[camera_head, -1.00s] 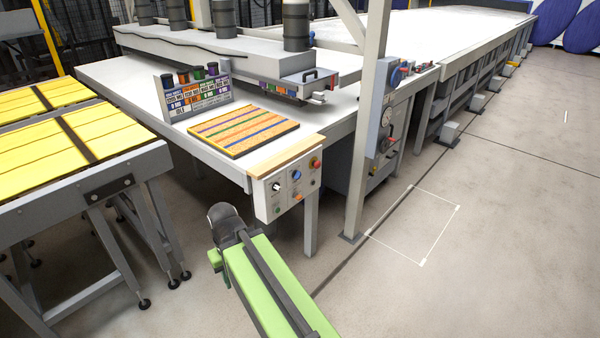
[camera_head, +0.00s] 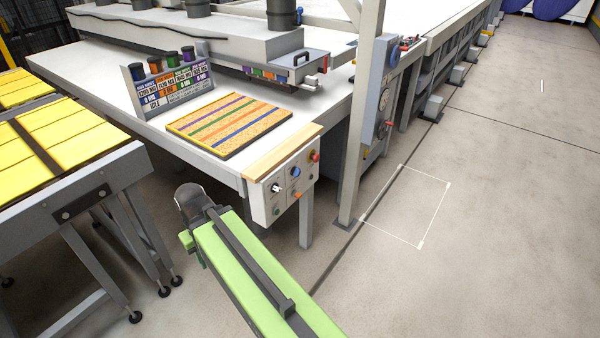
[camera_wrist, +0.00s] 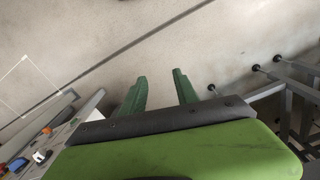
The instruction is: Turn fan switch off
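A grey control panel (camera_head: 264,212) hangs on the front end of the white table. It carries a white-and-black knob (camera_head: 277,188), a blue knob (camera_head: 295,172), a red button (camera_head: 314,156), a small green button and an orange switch (camera_head: 298,195). I cannot read which one is the fan switch. My gripper (camera_wrist: 160,90) is open and empty, its two green fingers apart above bare floor. In the head view my arm's dark end is left of and in front of the panel, apart from it. The panel (camera_wrist: 58,140) shows at the lower left of the wrist view.
A grey post (camera_head: 362,130) with a blue rotary switch (camera_head: 394,46) stands right of the panel. A striped board (camera_head: 228,122) lies on the white table (camera_head: 90,65). A roller stand with yellow boards (camera_head: 65,135) is at the left. The floor at right is clear.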

